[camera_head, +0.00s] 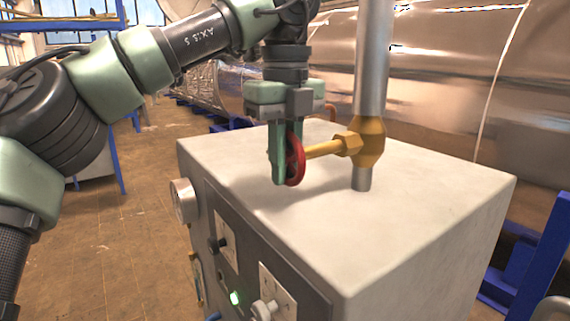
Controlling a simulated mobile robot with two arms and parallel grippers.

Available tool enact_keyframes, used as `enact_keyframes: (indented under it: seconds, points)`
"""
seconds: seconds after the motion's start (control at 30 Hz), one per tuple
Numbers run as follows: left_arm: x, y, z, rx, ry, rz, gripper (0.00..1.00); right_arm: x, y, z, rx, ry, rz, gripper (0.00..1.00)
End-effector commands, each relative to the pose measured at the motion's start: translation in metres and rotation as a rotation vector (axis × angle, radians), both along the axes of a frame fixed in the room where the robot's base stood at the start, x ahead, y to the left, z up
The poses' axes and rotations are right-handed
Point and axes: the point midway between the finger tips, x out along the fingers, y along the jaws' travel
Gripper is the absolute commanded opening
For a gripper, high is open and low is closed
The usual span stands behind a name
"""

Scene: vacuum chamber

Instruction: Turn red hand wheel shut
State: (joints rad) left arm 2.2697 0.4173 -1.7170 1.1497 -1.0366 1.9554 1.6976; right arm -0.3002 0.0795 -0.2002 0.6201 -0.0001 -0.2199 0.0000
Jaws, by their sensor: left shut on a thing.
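The red hand wheel (295,160) stands upright at the left end of a yellow valve stem (325,148). The stem joins a yellow valve body (367,141) on a vertical grey pipe (372,60). My left gripper (281,178) points straight down at the wheel, its green fingers shut on the wheel's rim. The fingers cover part of the wheel's left side. My right gripper is not in view.
A pale box-shaped cabinet (420,215) stands below the valve, with knobs and a lit green button (235,298) on its front. A large shiny metal tank (450,70) fills the back. Blue frame posts (545,255) stand at the right. Brown floor (120,240) is open at the left.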

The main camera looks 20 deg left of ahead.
Motion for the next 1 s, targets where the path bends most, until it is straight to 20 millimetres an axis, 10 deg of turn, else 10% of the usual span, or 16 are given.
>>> enact_keyframes:
  seconds: [0.5, 0.6, 1.0]
  points:
    - [-0.0001, 0.0005, 0.0023, -0.001, -0.003, 0.001, 0.0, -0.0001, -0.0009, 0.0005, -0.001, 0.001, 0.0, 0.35]
    - [-0.0001, 0.0005, 0.0022, -0.001, -0.003, 0.001, 0.35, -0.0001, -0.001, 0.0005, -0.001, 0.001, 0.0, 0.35]
    - [0.0002, 0.0001, 0.005, 0.0, -0.002, 0.001, 0.35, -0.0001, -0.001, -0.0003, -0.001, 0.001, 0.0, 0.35]
